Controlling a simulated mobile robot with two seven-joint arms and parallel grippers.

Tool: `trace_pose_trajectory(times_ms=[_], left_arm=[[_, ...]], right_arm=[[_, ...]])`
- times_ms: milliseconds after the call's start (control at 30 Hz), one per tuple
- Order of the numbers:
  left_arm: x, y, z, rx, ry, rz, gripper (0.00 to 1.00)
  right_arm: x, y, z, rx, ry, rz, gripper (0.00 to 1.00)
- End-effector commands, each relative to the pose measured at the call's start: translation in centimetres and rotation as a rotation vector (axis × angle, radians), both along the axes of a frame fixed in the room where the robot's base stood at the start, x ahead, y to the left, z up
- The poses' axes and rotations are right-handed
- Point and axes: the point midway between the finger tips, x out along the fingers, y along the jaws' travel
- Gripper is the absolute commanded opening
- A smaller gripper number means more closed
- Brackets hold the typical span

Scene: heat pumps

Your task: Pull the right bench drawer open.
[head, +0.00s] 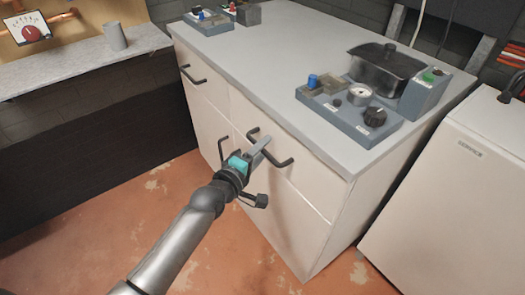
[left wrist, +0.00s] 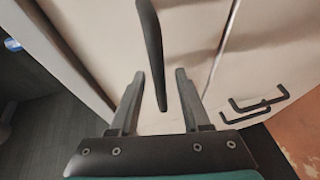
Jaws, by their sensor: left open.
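The right bench drawer (head: 312,192) has a cream front below the grey worktop and looks shut. Its black bar handle (head: 285,160) is partly hidden behind my left gripper (head: 261,148). The left arm reaches up from the bottom of the head view to this handle. In the left wrist view the open left gripper (left wrist: 160,80) has one finger on each side of the black handle bar (left wrist: 150,40). The bar runs between the fingers, and I cannot tell whether either finger touches it. My right gripper is in neither view.
The left drawer handle (head: 192,76) sits further along the bench. Lower door handles (left wrist: 258,104) show in the left wrist view. A control panel (head: 350,110) stands on the worktop (head: 240,65). A white appliance (head: 450,200) stands to the right. The floor (head: 190,245) before the bench is clear.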

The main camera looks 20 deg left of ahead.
Motion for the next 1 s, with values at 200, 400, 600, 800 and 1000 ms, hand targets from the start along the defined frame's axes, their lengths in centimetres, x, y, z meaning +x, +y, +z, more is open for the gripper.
trace_pose_trajectory(times_ms=[200, 400, 600, 800, 1000], left_arm=[[0.18, -0.07, -0.03, -0.001, 0.0, 0.0, 0.47], [0.17, -0.07, -0.02, -0.001, 0.0, 0.0, 0.38], [0.15, -0.06, -0.03, -0.001, 0.0, 0.0, 0.16], [0.15, -0.05, -0.03, -0.001, 0.0, 0.0, 0.0], [0.15, -0.05, -0.04, -0.001, 0.0, 0.0, 0.0]], right_arm=[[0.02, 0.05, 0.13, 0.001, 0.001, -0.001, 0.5], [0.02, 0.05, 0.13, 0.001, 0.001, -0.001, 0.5], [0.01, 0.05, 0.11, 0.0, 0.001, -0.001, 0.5], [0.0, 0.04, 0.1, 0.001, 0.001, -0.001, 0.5], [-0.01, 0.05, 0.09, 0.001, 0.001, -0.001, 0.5]])
